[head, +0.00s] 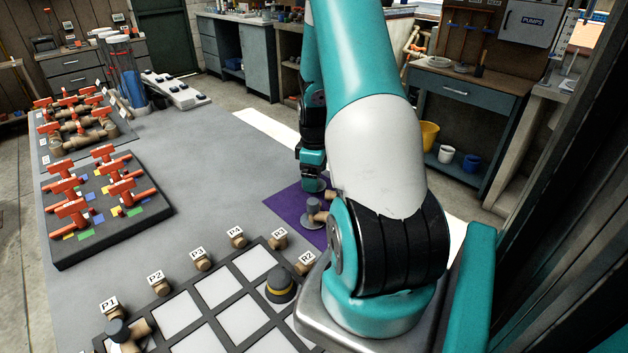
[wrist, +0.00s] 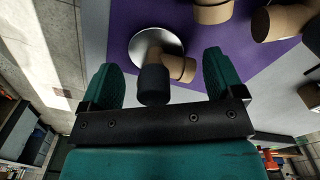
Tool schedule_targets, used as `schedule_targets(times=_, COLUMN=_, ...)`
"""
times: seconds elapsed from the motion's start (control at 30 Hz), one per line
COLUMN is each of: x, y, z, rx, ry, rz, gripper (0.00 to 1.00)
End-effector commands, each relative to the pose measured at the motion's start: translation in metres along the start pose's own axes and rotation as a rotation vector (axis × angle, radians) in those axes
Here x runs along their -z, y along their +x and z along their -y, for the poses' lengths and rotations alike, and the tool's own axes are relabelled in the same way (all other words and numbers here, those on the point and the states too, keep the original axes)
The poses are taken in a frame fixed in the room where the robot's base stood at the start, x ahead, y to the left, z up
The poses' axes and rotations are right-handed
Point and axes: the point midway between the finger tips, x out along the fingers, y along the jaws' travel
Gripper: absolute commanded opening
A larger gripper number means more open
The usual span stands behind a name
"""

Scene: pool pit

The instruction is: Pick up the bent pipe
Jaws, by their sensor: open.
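A bent pipe (wrist: 181,68), a tan elbow with a dark grey end, shows in the wrist view on or beside a round silver disc on the purple mat. My gripper (wrist: 158,60) is open, with one teal finger to the left of this pipe and one to the right. I see no clear contact between fingers and pipe. In the head view my arm reaches down to the purple mat (head: 284,208). A grey and tan pipe piece (head: 314,214) stands there; I cannot tell whether it is the same one.
Other tan pipe parts (wrist: 285,20) lie close by in the wrist view. A framed grid board (head: 245,320) with labelled tan fittings is in front of the mat. A dark tray with orange-handled valves (head: 100,195) stands on the left. The grey tabletop (head: 205,150) between is clear.

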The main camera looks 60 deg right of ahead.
Motion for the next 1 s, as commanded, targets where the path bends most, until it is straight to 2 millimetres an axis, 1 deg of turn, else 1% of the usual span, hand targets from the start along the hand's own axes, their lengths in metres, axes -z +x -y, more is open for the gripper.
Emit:
schedule_targets(times=0.1, x=0.0001, y=0.0041, z=0.0001, rx=0.000, ry=0.000, rz=0.000, gripper=0.87)
schedule_targets(times=0.27, x=0.0002, y=0.0040, z=0.0000, rx=-0.001, ry=0.000, rz=0.000, gripper=0.87)
schedule_targets(times=0.3, x=0.0002, y=0.0040, z=0.0000, rx=0.000, ry=0.000, rz=0.000, gripper=0.78)
schedule_targets(times=0.37, x=0.0002, y=0.0039, z=0.0000, rx=0.000, ry=0.000, rz=0.000, gripper=0.64)
schedule_targets(times=0.4, x=0.0002, y=0.0039, z=-0.0001, rx=-0.001, ry=0.000, rz=0.000, gripper=0.55)
schedule_targets(times=0.47, x=0.0002, y=0.0038, z=-0.0001, rx=-0.001, ry=0.000, rz=0.000, gripper=0.41)
schedule_targets(times=0.5, x=0.0002, y=0.0038, z=-0.0001, rx=-0.001, ry=0.000, rz=0.000, gripper=0.32)
schedule_targets(times=0.53, x=0.0002, y=0.0038, z=-0.0001, rx=-0.001, ry=0.000, rz=0.000, gripper=0.25)
schedule_targets(times=0.57, x=0.0002, y=0.0038, z=-0.0001, rx=-0.001, ry=0.000, rz=0.000, gripper=0.24)
schedule_targets(times=0.87, x=0.0003, y=0.0028, z=-0.0003, rx=-0.001, ry=0.000, rz=-0.001, gripper=0.24)
schedule_targets(times=1.0, x=0.0006, y=-0.0036, z=-0.0009, rx=-0.003, ry=0.000, rz=-0.002, gripper=0.24)
